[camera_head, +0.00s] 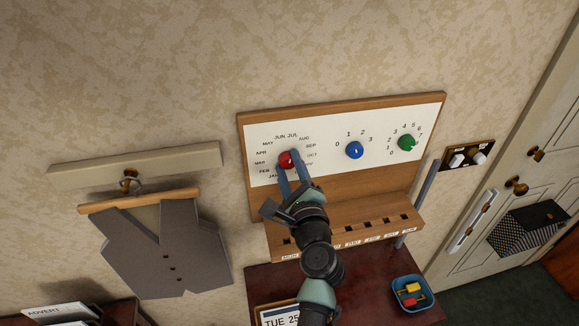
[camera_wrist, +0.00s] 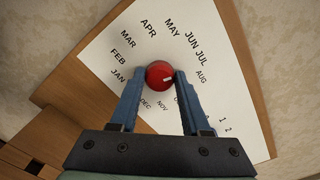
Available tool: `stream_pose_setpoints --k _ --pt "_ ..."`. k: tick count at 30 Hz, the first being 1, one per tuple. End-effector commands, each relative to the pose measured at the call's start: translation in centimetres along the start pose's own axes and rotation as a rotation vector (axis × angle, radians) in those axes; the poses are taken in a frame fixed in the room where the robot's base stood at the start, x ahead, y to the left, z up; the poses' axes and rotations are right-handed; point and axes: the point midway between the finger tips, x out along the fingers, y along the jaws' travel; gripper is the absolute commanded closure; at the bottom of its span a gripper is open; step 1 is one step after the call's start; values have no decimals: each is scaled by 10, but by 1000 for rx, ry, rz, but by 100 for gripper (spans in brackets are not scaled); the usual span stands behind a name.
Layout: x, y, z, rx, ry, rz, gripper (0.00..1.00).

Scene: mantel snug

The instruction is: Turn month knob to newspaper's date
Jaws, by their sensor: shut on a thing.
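The red month knob (camera_head: 286,160) sits at the left of a white dial board (camera_head: 330,150), ringed by month names. My gripper (camera_head: 286,168) is shut on this knob, with one blue finger on each side. In the wrist view the red knob (camera_wrist: 159,75) shows a white mark pointing right, roughly toward AUG or just past it. My right finger covers some labels between AUG and NOV. A framed sheet (camera_head: 281,317) reading "TUE 25" is cut off at the bottom edge and partly behind my arm; its month is not visible.
A blue knob (camera_head: 354,150) and a green knob (camera_head: 407,142), with numbers, are on the same board. Below is a slotted wooden ledge (camera_head: 375,226) with day labels. A blue tray (camera_head: 424,291) holds red and yellow pieces. A grey waistcoat (camera_head: 165,255) hangs at left.

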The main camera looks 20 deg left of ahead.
Motion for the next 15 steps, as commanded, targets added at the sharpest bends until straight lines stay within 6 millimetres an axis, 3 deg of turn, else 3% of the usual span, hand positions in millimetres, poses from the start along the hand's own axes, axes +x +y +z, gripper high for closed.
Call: stream_pose_setpoints --k 15 --pt "0 2 -2 -108 1 0 100"
